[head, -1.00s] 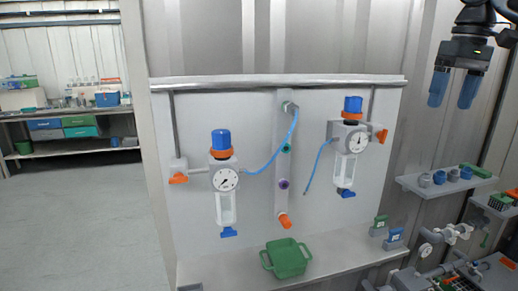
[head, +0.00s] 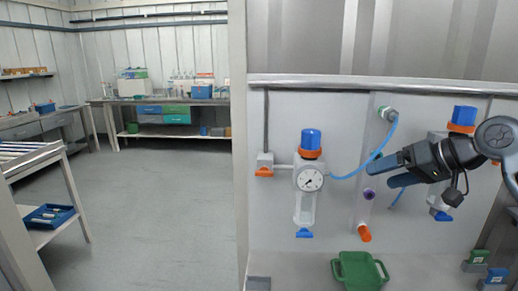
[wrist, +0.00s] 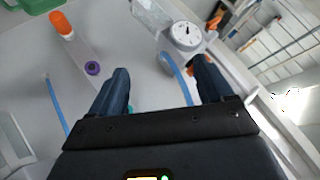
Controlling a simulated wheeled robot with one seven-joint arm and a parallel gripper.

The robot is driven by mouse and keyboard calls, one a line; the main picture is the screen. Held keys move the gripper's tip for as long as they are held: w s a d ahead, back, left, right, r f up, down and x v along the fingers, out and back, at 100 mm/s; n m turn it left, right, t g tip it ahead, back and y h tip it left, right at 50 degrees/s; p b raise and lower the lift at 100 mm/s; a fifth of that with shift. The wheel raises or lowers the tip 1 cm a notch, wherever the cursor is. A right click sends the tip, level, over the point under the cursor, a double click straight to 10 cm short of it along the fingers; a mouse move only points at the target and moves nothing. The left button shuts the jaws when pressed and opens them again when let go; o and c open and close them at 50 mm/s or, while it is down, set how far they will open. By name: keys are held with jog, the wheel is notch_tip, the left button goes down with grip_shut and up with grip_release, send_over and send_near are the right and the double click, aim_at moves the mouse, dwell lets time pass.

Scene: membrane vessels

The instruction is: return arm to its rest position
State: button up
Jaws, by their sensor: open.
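My gripper (head: 392,172) is at the right in the head view, in front of the white panel, pointing left. Its two blue fingers are apart with nothing gripped between them. In the wrist view my gripper (wrist: 160,82) shows both fingers spread. A blue hose (wrist: 178,80) and a round gauge (wrist: 186,36) lie beyond them; I cannot tell how near the hose is. My arm (head: 495,140) comes in from the right edge and partly hides the right vessel (head: 461,122).
The left vessel (head: 306,190), with its blue cap and gauge, hangs on the panel. A green basket (head: 358,270) stands below. A blue hose (head: 377,150) runs from the left vessel to the central column. Open floor (head: 170,200) lies left, with a blue tray (head: 48,216) on a rack.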

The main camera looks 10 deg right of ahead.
jog(key=s+a+f+m+t, duration=0.1)
jog(key=a+f+t, duration=0.1)
jog(key=a+f, duration=0.35)
jog(key=s+a+f+m+t, duration=0.1)
jog(key=a+f+m+t, duration=0.15)
jog(key=a, duration=0.65)
jog(key=s+a+f+m+t+h, duration=0.25)
jog(key=s+a+f, duration=0.35)
jog(key=s+f, duration=0.6)
jog(key=s+d+f+n+g+h, duration=0.1)
jog(key=s+h, duration=0.1)
jog(key=s, duration=1.2)
jog(key=s+d+n+h, duration=0.1)
jog(key=s+n+h, duration=0.15)
jog(key=s, duration=1.05)
jog(key=s+d+r+n, duration=0.3)
jog(key=s+r, duration=0.2)
jog(key=s, duration=0.3)
jog(key=shift+s+y+b, duration=0.25)
jog(key=shift+y+b, duration=0.05)
jog(key=shift+n, duration=0.25)
